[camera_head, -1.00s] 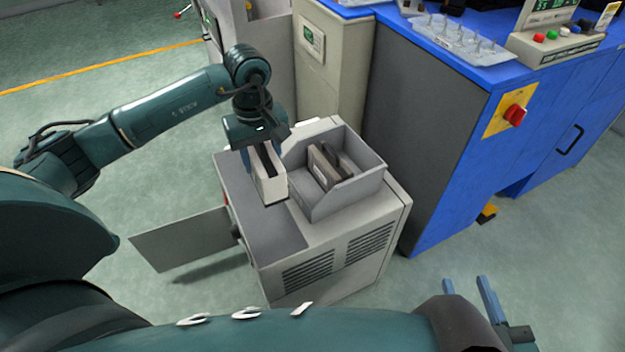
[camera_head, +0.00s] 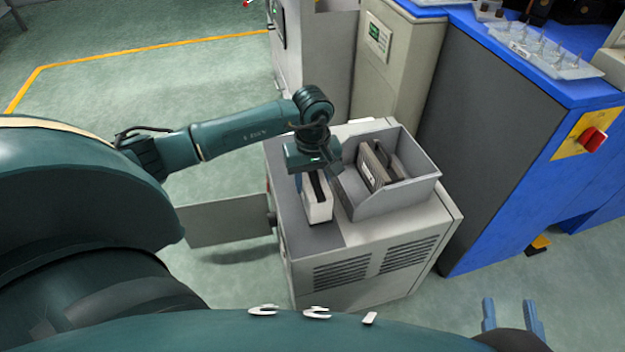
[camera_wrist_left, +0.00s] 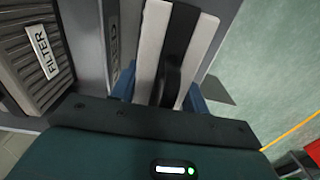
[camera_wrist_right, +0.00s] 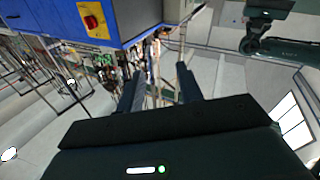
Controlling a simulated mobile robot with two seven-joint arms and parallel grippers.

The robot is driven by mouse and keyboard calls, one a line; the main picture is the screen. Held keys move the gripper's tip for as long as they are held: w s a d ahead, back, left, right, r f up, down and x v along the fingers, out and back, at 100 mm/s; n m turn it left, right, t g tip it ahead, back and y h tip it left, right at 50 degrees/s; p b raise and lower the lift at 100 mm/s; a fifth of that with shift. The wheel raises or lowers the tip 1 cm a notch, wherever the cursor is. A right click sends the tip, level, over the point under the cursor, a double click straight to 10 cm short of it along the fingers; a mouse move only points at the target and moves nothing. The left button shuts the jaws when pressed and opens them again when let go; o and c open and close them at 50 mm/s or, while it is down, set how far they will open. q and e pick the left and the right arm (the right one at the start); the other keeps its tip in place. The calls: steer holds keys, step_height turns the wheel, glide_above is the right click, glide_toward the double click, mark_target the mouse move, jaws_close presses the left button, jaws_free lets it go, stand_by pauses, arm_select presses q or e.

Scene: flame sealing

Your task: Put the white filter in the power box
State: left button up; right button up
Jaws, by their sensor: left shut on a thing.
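The white filter (camera_head: 317,204), a white block with a dark band and handle, is in my left gripper (camera_head: 314,172). My left gripper is shut on its handle, just above or on the left part of the cabinet top, left of the grey bin; contact with the top cannot be told. The left wrist view shows the filter (camera_wrist_left: 205,40) between the blue fingers. The grey cabinet (camera_head: 400,255), seemingly the power box, has its door (camera_head: 228,222) swung open at the left; its inside is hidden. My right gripper (camera_head: 512,315) is open and empty at the bottom right.
The grey bin (camera_head: 395,198) on the cabinet top holds a brownish filter (camera_head: 372,170), labelled FILTER in the left wrist view (camera_wrist_left: 42,52). A blue workbench (camera_head: 560,160) with a red knob stands at the right. The floor left of the door is clear.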

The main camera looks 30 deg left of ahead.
arm_select(q)
steer(key=shift+f, duration=0.15)
steer(key=o, duration=1.1)
steer(key=shift+c, duration=0.2)
